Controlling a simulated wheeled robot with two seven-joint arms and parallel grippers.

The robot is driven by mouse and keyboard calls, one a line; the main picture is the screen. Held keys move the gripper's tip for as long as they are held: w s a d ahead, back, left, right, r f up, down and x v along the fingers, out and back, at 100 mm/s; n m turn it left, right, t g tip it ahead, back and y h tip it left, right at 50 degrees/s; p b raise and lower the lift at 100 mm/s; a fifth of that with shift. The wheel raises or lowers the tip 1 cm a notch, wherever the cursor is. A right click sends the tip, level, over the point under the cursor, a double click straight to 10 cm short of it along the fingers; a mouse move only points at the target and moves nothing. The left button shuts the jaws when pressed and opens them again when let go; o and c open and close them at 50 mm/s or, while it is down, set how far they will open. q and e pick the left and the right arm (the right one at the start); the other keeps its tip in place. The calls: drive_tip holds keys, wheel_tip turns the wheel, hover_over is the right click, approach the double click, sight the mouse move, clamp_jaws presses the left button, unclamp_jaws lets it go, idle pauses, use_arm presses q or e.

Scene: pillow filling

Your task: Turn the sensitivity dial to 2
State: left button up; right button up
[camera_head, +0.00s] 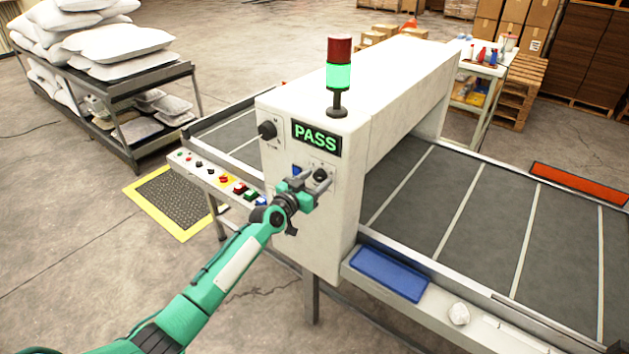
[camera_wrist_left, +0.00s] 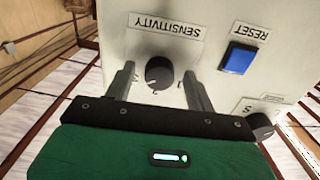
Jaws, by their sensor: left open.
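The sensitivity dial (camera_head: 320,175) is a round black knob on the end panel of the white machine housing (camera_head: 330,225), below the green PASS display (camera_head: 316,138). In the left wrist view the dial (camera_wrist_left: 158,72) sits beside its upside-down SENSITIVITY label, with small numbers partly visible around it. My left gripper (camera_head: 312,185) is open at the panel, its two fingers on either side of the dial. I cannot tell whether they touch it, nor clearly read its setting. My right gripper is not in view.
A blue RESET button (camera_wrist_left: 238,58) is close beside the dial. Another black knob (camera_head: 267,130) is higher on the panel. A red and green signal light (camera_head: 339,75) stands on the housing. A button strip (camera_head: 215,180) juts out left; a conveyor (camera_head: 480,215) runs right.

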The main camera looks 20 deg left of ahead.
use_arm(q)
drive_tip(key=c, duration=1)
drive_tip(key=shift+o, duration=0.2)
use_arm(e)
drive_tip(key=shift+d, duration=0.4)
use_arm(q)
drive_tip(key=shift+n, duration=0.4)
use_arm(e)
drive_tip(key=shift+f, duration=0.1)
use_arm(q)
drive_tip(key=shift+f+n+b, duration=0.1)
drive_tip(key=shift+n+b, duration=0.3)
drive_tip(key=shift+n, duration=0.5)
drive_tip(key=n, duration=0.3)
drive_tip(key=shift+n+b, duration=0.3)
drive_tip(key=n, duration=0.4)
drive_tip(key=shift+n, duration=0.7)
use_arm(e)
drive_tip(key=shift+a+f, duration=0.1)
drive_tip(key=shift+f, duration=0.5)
